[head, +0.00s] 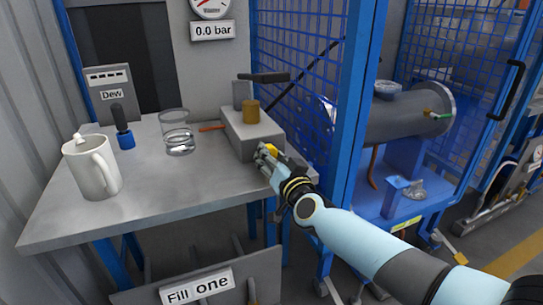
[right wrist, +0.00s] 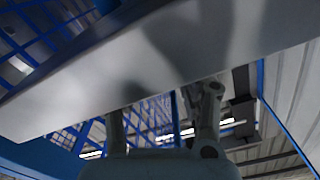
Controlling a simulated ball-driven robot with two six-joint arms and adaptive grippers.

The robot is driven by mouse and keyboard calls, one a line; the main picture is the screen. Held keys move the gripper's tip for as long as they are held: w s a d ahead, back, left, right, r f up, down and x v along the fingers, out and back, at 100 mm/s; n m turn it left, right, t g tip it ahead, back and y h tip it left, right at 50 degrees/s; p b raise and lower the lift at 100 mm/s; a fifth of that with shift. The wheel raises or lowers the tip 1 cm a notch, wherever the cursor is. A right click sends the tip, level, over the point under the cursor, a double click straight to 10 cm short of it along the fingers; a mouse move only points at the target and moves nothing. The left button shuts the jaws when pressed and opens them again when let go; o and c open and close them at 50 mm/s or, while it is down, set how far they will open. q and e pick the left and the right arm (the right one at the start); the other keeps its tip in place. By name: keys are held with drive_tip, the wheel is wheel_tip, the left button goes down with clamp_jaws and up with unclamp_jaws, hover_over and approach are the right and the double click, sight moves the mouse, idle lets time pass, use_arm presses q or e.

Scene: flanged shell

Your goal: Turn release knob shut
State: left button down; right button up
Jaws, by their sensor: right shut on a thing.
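A grey block (head: 254,133) stands on the right end of the metal table, with a black handle (head: 264,77) and a brass cylinder (head: 251,112) on top. A small yellow knob (head: 272,149) is at the block's front right side. My right gripper (head: 266,156) is at this knob, its fingers closed around it and partly hiding it. In the right wrist view the two fingers (right wrist: 163,112) reach up to a broad grey surface (right wrist: 170,55); the knob does not show there. My left gripper is not in view.
On the table (head: 150,195) stand a white mug (head: 92,168), a blue-based black-handled tool (head: 123,128) and a glass beaker (head: 177,132). A gauge above a sign (head: 212,31) reads 0.0 bar. A blue post (head: 352,110) and mesh cage stand close right of the block.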

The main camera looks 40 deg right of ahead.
drive_tip(key=shift+f+m, duration=0.1)
drive_tip(key=shift+m, duration=2)
drive_tip(key=o, duration=1.2)
